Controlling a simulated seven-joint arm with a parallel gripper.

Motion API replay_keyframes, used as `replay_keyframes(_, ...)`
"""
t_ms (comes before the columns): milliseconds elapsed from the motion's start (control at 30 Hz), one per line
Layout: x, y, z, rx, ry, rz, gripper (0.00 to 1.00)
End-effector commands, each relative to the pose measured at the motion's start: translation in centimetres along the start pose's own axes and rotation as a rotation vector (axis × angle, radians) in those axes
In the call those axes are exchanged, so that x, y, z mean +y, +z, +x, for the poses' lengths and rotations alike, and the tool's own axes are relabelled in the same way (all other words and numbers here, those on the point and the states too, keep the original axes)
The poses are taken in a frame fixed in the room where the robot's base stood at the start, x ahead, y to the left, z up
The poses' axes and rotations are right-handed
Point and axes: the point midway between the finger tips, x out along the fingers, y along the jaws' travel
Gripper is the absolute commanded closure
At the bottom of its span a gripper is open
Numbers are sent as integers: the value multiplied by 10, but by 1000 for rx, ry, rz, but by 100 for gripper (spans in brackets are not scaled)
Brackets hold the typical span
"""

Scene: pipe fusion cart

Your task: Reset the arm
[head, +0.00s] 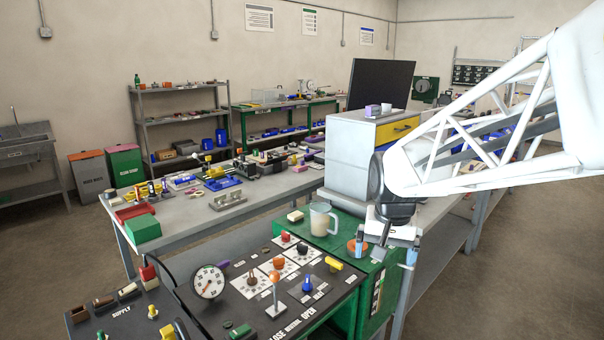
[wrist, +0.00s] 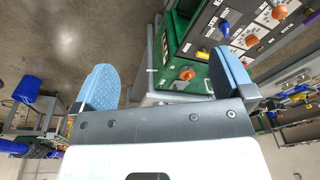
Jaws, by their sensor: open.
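My gripper (head: 385,246) hangs from my white arm at the right of the head view, above the right end of the green cart (head: 341,248). In the wrist view my gripper (wrist: 165,88) shows two blue-padded fingers spread wide apart. Nothing is between them, and it holds nothing. The black control panel (head: 275,290) with knobs, a gauge (head: 209,282) and a lever (head: 275,292) lies to the left of my gripper in the head view. An orange round knob (wrist: 187,75) on the green surface shows beyond the fingers in the wrist view.
A clear jug (head: 322,219) stands on the green cart, left of my gripper. A grey workbench (head: 210,225) with tools and a green box (head: 142,229) runs behind. A grey cabinet with a yellow drawer (head: 397,129) stands close behind my arm. Open floor (head: 490,270) lies at the right.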

Motion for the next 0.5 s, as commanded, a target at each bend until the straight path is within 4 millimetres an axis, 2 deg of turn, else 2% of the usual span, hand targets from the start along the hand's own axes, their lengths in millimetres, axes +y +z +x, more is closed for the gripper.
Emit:
replay_keyframes(33, 5, 13, -5, 7, -1, -13, 0)
replay_keyframes(233, 22, 62, -14, 24, -4, -65, 0)
replay_keyframes(500, 43, 126, -19, 48, -5, -136, 0)
